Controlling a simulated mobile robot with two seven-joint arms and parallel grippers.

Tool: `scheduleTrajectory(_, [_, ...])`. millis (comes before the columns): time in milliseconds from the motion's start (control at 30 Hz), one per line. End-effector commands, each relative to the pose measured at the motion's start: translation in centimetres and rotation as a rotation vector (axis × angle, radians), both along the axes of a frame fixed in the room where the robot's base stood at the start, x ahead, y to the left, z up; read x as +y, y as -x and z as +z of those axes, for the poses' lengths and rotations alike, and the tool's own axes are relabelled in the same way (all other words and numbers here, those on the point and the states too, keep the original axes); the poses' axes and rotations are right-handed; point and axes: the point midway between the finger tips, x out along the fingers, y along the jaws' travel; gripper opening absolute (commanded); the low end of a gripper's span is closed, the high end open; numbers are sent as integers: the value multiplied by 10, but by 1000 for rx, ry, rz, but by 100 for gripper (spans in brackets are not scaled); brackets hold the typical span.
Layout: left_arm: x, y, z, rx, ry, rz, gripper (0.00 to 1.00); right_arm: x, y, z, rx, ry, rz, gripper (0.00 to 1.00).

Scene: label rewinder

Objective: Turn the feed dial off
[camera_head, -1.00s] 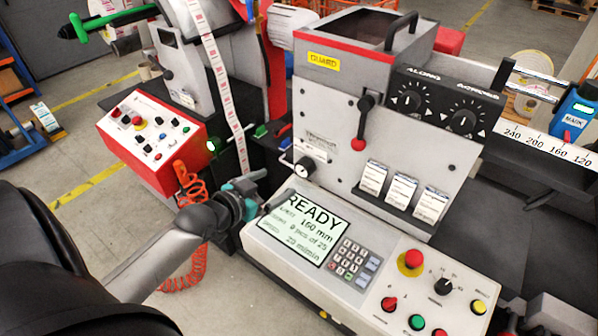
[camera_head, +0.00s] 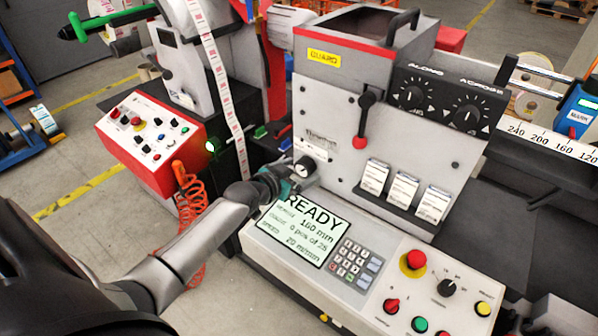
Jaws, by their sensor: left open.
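No label that I can read says "feed", so I cannot tell for certain which control is the feed dial. A small round dial with a dark centre (camera_head: 305,167) sits low on the left of the grey machine face. My left gripper (camera_head: 287,184) is open beside it, at its lower left, above the console's top-left corner; its fingers are small and partly hidden by the wrist, and contact cannot be told. A black rotary knob with scale marks (camera_head: 446,288) is on the console (camera_head: 270,245). Two larger black dials (camera_head: 411,97) (camera_head: 466,118) are on the upper right panel. My right gripper is not in view.
A red-tipped lever (camera_head: 363,120) hangs above the dial. Label cards (camera_head: 402,190) stand to its right. The console has a READY screen (camera_head: 305,228), a keypad (camera_head: 354,263) and a red button (camera_head: 413,260). A red control box (camera_head: 150,145) and coiled hose (camera_head: 190,215) are left.

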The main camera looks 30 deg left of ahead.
Motion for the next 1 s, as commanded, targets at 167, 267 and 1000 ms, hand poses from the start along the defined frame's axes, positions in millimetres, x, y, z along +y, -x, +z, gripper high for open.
scheduleTrajectory(167, [0, 0, 0, 0, 0, 0, 94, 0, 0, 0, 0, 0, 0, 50])
scheduleTrajectory(267, [0, 0, 0, 0, 1, 0, 90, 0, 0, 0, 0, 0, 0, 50])
scheduleTrajectory(1000, [0, 0, 0, 1, 1, 0, 8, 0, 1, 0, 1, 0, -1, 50])
